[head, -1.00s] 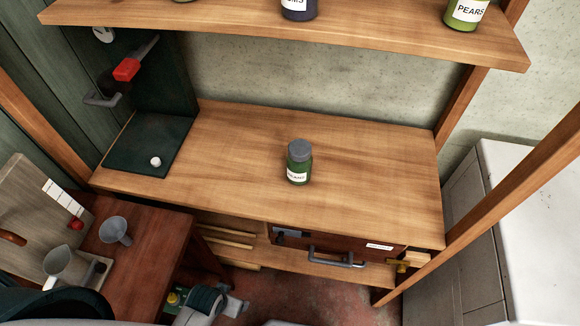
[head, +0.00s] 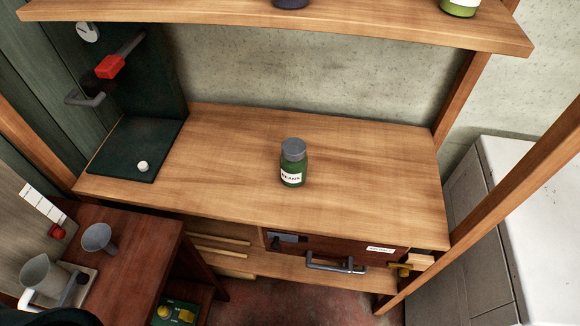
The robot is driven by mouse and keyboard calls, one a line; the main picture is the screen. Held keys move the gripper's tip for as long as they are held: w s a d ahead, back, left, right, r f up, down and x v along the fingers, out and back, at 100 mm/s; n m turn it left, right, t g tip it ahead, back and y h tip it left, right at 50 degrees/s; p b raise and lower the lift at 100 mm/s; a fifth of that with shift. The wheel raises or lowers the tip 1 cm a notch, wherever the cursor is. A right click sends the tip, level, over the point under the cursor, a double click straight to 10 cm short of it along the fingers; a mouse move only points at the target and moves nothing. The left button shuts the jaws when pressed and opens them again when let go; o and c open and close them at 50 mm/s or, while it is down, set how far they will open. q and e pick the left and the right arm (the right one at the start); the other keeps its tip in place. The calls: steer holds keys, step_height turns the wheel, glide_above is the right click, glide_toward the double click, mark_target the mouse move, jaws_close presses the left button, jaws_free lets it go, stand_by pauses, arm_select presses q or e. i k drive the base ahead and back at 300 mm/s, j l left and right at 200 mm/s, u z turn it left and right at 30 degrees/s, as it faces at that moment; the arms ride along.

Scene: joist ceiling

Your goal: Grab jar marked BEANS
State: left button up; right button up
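A green jar with a grey lid (head: 292,164) stands upright near the middle of the wooden worktop (head: 370,185). Its white label faces the front left and appears to read BEANS. Nothing touches the jar. Neither of my grippers can be made out in the head view.
A shelf (head: 300,25) above holds jars, cut off by the top edge. A dark green drill-press-like stand (head: 120,165) with a white knob is at the worktop's left. A drawer with a handle (head: 335,262) is below. A lower red-brown table (head: 130,240) holds a funnel (head: 98,238) and a jug (head: 40,275).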

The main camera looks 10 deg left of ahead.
mark_target(292, 174)
steer(key=k+l+z, duration=0.15)
steer(key=k+l, duration=0.15)
steer(key=k+l+z, duration=0.2)
steer(key=l, duration=0.25)
steer(key=k+l+z, duration=0.15)
steer(key=k+l, duration=0.25)
